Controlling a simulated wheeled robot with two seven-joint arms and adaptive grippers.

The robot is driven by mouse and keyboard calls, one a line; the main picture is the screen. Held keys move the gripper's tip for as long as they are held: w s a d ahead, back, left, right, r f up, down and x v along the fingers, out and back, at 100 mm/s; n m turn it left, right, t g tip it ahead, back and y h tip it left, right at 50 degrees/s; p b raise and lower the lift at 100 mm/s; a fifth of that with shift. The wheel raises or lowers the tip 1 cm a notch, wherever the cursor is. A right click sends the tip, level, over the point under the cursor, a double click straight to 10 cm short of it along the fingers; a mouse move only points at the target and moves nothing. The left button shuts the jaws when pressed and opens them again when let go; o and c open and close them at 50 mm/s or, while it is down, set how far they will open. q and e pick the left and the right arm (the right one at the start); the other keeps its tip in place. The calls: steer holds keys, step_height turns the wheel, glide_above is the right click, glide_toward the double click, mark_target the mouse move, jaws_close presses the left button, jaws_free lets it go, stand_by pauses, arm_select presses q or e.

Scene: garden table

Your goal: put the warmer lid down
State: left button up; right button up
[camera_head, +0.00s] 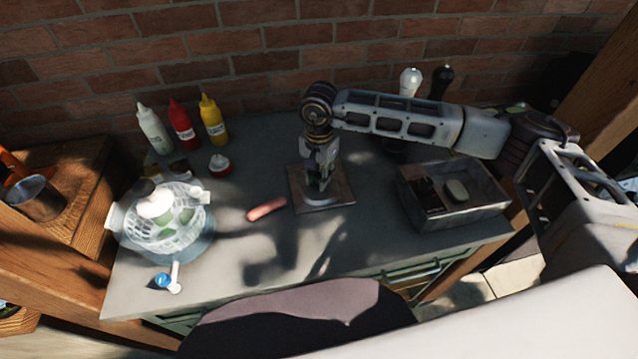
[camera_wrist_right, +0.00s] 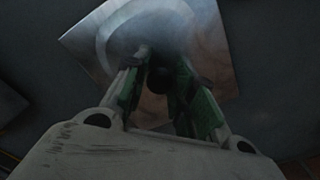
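The warmer lid (camera_head: 340,195) is a square, brownish metal plate with a round raised middle. It lies level at the worktop, right of the sausage; whether it touches the top I cannot tell. My right gripper (camera_head: 320,182) points straight down at its middle. In the right wrist view the lid (camera_wrist_right: 215,55) fills the top, and the fingers of the gripper (camera_wrist_right: 165,78) sit close on both sides of its dark knob. They look shut on it. The warmer (camera_head: 478,213) is the open grey metal box to the right. My left gripper is out of view.
A sausage (camera_head: 266,209) lies left of the lid. Three sauce bottles (camera_head: 182,125) stand at the back left, near a white basket (camera_head: 165,232). Shakers (camera_head: 410,82) stand behind my right arm. The worktop (camera_head: 250,265) is clear in front of the lid.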

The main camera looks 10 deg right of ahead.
mark_target(319, 175)
jaws_close()
steer(key=shift+r, duration=0.35)
step_height(319, 175, up, 8)
steer(key=shift+f+b, duration=0.25)
steer(key=shift+b, duration=0.2)
steer(key=shift+r, duration=0.9)
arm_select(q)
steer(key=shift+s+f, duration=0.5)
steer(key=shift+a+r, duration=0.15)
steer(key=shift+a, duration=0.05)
arm_select(e)
steer(key=shift+d, duration=0.1)
